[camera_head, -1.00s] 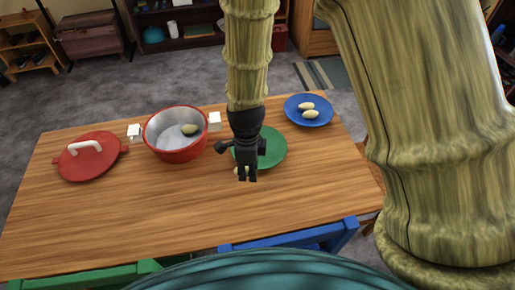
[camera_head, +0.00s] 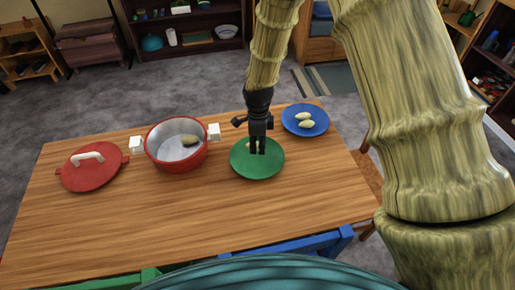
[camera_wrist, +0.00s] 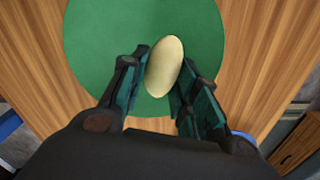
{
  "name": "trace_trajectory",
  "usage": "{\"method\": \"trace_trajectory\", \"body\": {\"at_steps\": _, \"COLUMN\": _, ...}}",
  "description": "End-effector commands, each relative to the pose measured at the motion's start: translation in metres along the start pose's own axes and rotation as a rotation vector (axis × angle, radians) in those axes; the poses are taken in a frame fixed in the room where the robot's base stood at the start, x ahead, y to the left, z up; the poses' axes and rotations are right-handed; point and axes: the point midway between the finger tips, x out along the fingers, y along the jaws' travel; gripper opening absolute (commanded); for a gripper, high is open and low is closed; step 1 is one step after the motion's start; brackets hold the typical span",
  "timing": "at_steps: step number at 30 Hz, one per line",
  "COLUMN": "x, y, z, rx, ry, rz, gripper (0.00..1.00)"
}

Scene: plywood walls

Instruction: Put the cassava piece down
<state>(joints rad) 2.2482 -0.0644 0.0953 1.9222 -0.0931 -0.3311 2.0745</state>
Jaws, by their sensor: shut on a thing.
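My gripper (camera_head: 257,148) is over the green plate (camera_head: 262,170) in the head view, pointing down. In the wrist view my gripper (camera_wrist: 162,88) has its two fingers on either side of a pale yellow oval cassava piece (camera_wrist: 165,66), shut on it. The green plate (camera_wrist: 100,40) lies below the piece. Whether the piece touches the plate is hard to tell. In the head view the held piece is mostly hidden by the fingers. Another oval piece (camera_head: 191,140) is inside the red pot (camera_head: 178,163). Two pale pieces (camera_head: 306,121) lie on the blue plate (camera_head: 288,124).
The red lid (camera_head: 90,177) with a white handle lies on the wooden table (camera_head: 190,220) at the left. The pot stands between the lid and the green plate. A blue chair (camera_head: 315,244) and a green chair (camera_head: 120,280) stand at the near edge. The table front is clear.

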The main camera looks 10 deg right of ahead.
Motion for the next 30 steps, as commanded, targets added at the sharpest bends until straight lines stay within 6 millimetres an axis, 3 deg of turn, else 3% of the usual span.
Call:
{"method": "trace_trajectory", "body": {"at_steps": 14, "x": 0.033, "y": 0.0, "z": 0.0, "rx": 0.0, "ry": 0.0, "rz": 0.001, "gripper": 0.07}}
{"method": "trace_trajectory", "body": {"at_steps": 26, "x": 0.039, "y": 0.0, "z": 0.0, "rx": 0.0, "ry": 0.0, "rz": 0.001, "gripper": 0.07}}
{"method": "trace_trajectory", "body": {"at_steps": 27, "x": 0.038, "y": 0.0, "z": 0.0, "rx": 0.0, "ry": 0.0, "rz": 0.0, "gripper": 0.36}}
{"method": "trace_trajectory", "body": {"at_steps": 30, "x": 0.038, "y": 0.0, "z": 0.0, "rx": 0.0, "ry": 0.0, "rz": 0.0, "gripper": 0.39}}
